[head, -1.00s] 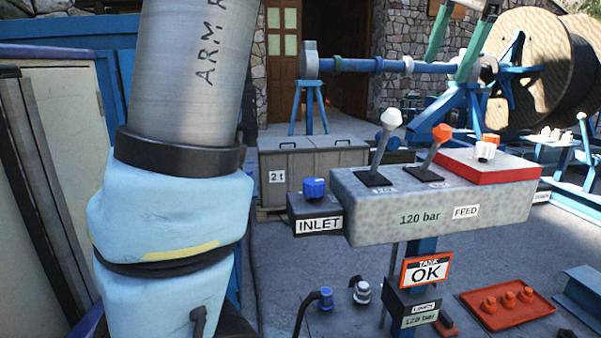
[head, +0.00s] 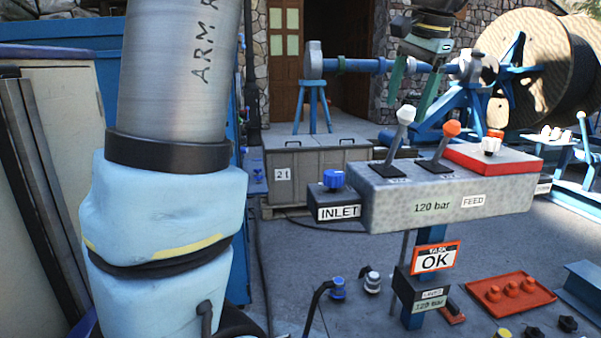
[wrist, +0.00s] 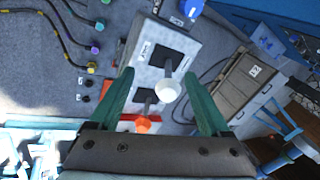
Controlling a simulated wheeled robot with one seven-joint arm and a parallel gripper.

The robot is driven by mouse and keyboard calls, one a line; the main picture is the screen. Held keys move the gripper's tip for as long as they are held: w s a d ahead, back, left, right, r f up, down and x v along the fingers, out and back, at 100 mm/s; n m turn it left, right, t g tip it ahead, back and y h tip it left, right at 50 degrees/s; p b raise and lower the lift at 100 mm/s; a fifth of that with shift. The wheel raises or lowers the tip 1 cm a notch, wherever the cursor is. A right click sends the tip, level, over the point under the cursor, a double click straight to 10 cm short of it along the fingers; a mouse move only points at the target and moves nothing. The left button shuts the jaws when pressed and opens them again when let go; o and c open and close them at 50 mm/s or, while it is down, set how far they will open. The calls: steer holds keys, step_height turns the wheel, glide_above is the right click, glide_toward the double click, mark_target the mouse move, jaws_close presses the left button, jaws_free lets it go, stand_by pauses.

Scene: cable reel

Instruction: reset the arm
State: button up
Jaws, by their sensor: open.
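My gripper (head: 413,90) is open and empty, with its green fingers pointing down above and behind the control box in the head view. In the wrist view my gripper (wrist: 165,95) has its two fingers spread wide, with the control box below between them. The grey control box (head: 388,212) carries a white-knobbed lever (head: 406,115) and an orange-knobbed lever (head: 452,128). In the wrist view the white knob (wrist: 168,89) and the orange knob (wrist: 142,125) appear between the fingers. Whether a finger touches either lever cannot be told, but nothing is held.
A blue INLET knob (head: 333,179) sits left of the box. A task sign (head: 437,259) reading OK hangs below. A red tray (head: 511,293) with orange caps lies on the ground at right. A large cable reel (head: 550,65) and a grey chest (head: 300,172) stand behind.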

steer(key=w+a+f+n+g, duration=0.1)
steer(key=a+f+n, duration=0.4)
steer(key=a+f, duration=1.05)
steer(key=s+a+f+n+h, duration=0.1)
steer(key=s+a+f+n, duration=0.45)
steer(key=a+f, duration=0.55)
steer(key=s+f+g+b, duration=0.1)
steer(key=s+f+b, duration=0.2)
steer(key=f+b, duration=0.7)
steer(key=shift+s+a+f, duration=0.15)
steer(key=shift+a+f, duration=0.05)
steer(key=shift+f, duration=0.35)
